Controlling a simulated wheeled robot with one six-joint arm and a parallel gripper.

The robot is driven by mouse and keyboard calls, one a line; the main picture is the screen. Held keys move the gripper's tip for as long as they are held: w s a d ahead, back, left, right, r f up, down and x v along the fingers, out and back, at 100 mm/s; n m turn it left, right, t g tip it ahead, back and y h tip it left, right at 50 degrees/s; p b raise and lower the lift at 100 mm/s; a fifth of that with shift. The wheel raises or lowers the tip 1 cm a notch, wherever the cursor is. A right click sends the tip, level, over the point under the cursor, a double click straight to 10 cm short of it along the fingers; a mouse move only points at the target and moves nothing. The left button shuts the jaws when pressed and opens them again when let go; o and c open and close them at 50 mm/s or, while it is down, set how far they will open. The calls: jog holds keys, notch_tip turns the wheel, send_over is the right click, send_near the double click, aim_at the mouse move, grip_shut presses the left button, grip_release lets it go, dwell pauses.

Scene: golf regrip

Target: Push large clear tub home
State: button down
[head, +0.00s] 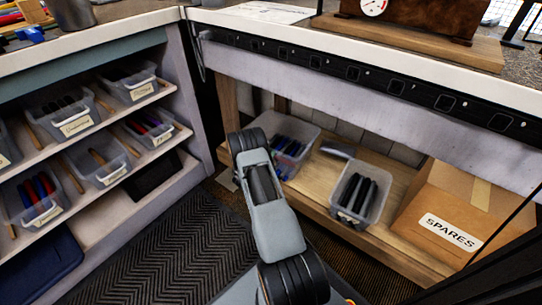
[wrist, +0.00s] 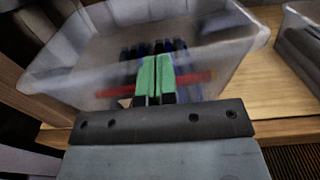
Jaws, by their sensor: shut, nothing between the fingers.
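The large clear tub (head: 303,136) stands on the wooden lower shelf under the bench, partly hidden by my arm in the head view. It holds several dark and blue grips and fills most of the wrist view (wrist: 68,78). A red grip lies across inside it, low behind the near wall. My gripper (wrist: 154,78) is shut and empty, its green fingers in front of the tub's near wall. I cannot tell whether the fingertips touch the wall. The gripper is hidden behind my arm in the head view.
A smaller clear tub (head: 345,197) with black grips stands to the right on the shelf (head: 390,172). A SPARES cardboard box (head: 450,215) is farther right. A wooden post (head: 228,100) stands left of the large tub. Side shelves at left hold several labelled tubs.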

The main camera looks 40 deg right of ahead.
jog(key=s+a+p, duration=0.3)
jog(key=a+p, duration=0.1)
jog(key=a, duration=1)
jog(key=s+a+r+m+g+y+p, duration=0.15)
jog(key=r+m+p, duration=0.3)
jog(key=r, duration=0.65)
jog(key=s+a+r+m+g+y+p, duration=0.1)
jog(key=s+r+m+g+y+p, duration=0.3)
jog(key=r, duration=0.7)
jog(key=s+a+r+m+g+p, duration=0.1)
jog(key=a+r+m+p, duration=0.15)
jog(key=r+p, duration=0.6)
jog(key=s+a+r+m+t+y+p, duration=0.2)
jog(key=s+a+r+m+y+p, duration=0.1)
jog(key=r, duration=0.7)
jog(key=s+a+r+m+t+y+p, duration=0.2)
jog(key=a+r+p, duration=0.5)
jog(key=r, duration=0.4)
jog(key=s+a+r+m+t+y+p, duration=0.2)
jog(key=s+a+r+m+y+p, duration=0.2)
jog(key=r, duration=0.7)
jog(key=s+a+y+p, duration=0.1)
jog(key=s+a+y, duration=0.1)
jog(key=a+y, duration=0.1)
jog(key=shift+p, duration=0.4)
jog(key=shift+t, duration=0.35)
